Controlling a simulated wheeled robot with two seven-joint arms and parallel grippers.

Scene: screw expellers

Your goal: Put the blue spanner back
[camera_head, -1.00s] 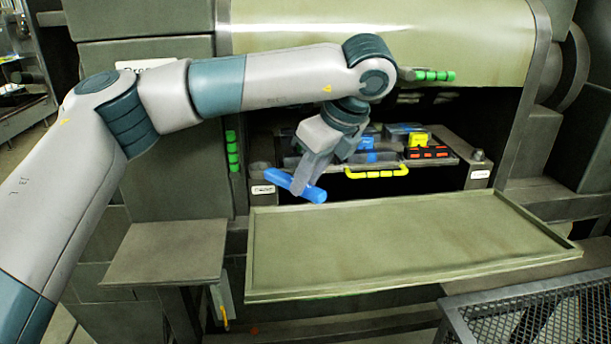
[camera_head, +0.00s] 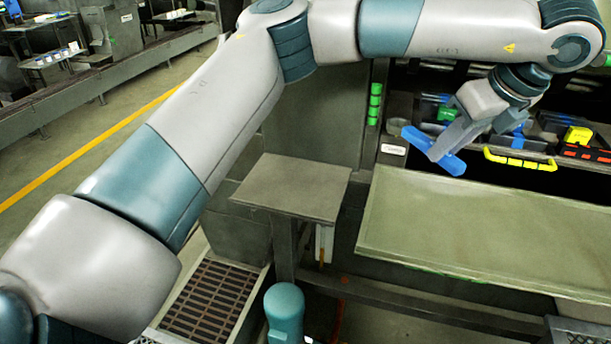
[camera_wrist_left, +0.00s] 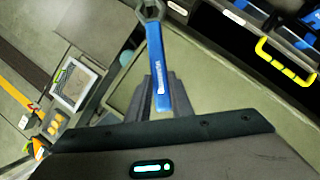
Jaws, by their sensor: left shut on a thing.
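My left gripper (camera_head: 441,149) is shut on the blue spanner (camera_head: 452,165) and holds it tilted in the air, in front of the machine opening. In the left wrist view the spanner (camera_wrist_left: 158,70) stands out from between the fingers (camera_wrist_left: 165,95); its grey open head is at the top. Behind the gripper, in the opening, is a tool tray with a yellow handle (camera_head: 520,160). It holds blue, green and yellow items; my gripper and wrist hide part of it. The handle also shows in the left wrist view (camera_wrist_left: 286,62). My right gripper is not in view.
A wide, empty green-grey shelf (camera_head: 480,235) juts out below the opening. A small bare side table (camera_head: 292,187) stands left of it. A white label (camera_head: 393,149) is at the tray's left end. Green knobs (camera_head: 375,103) line the post above.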

